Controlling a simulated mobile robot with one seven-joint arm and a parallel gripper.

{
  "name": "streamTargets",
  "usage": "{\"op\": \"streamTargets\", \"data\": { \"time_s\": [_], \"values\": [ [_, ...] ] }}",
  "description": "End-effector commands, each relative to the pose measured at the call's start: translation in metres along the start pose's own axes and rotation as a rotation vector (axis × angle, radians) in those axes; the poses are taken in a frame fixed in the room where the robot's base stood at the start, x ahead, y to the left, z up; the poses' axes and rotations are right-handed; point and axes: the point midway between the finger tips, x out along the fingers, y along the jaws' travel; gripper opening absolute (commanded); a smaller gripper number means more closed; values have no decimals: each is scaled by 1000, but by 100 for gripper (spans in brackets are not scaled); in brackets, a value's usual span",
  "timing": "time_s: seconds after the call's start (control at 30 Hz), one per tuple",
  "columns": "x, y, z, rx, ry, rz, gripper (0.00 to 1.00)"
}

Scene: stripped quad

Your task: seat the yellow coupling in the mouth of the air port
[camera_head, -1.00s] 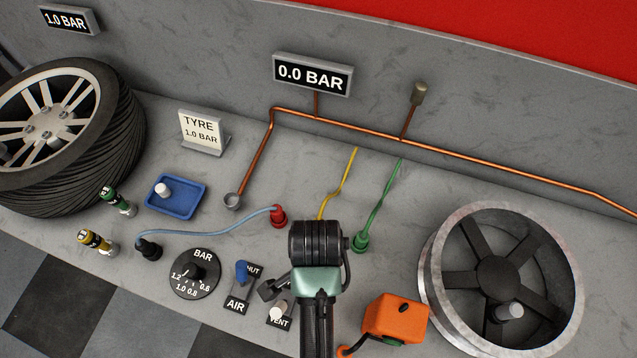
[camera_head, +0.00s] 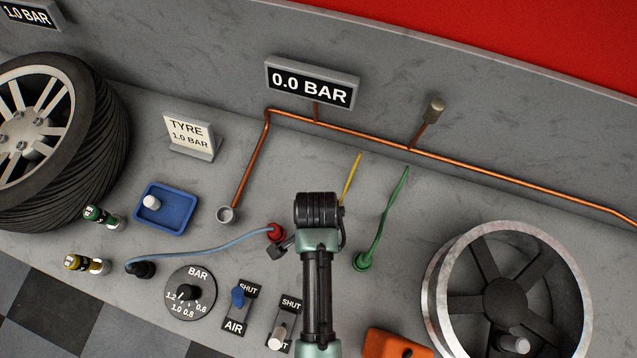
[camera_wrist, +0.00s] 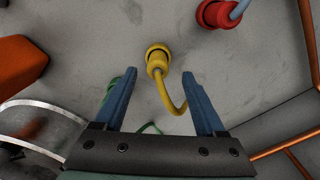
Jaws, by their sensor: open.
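The yellow coupling (camera_wrist: 157,56) stands on the grey bench in the wrist view, with its yellow hose curling down between my fingers. My gripper (camera_wrist: 159,76) is open and empty, its two blue fingers apart on either side of the hose, with the coupling just beyond the fingertips. In the head view my arm hides the coupling; only part of the yellow hose (camera_head: 351,178) shows. The likely air port is a round grey cup (camera_head: 227,214) at the lower end of the copper pipe, its mouth open and empty.
The red coupling (camera_head: 277,231) with a blue hose stands close left of my arm, and the green coupling (camera_head: 363,261) close right. A blue tray (camera_head: 191,211), TYRE sign (camera_head: 191,136), orange box (camera_head: 397,343) and large metal wheel rim (camera_head: 437,290) surround. The gauge (camera_head: 312,82) reads 0.0 BAR.

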Motion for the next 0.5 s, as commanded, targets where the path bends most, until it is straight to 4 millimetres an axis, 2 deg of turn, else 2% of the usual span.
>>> {"op": "streamTargets", "data": {
  "time_s": [0.23,0.5],
  "values": [
    [15,2,0,0,-1,2,72],
    [49,4,-1,-1,0,0,72]
  ]
}}
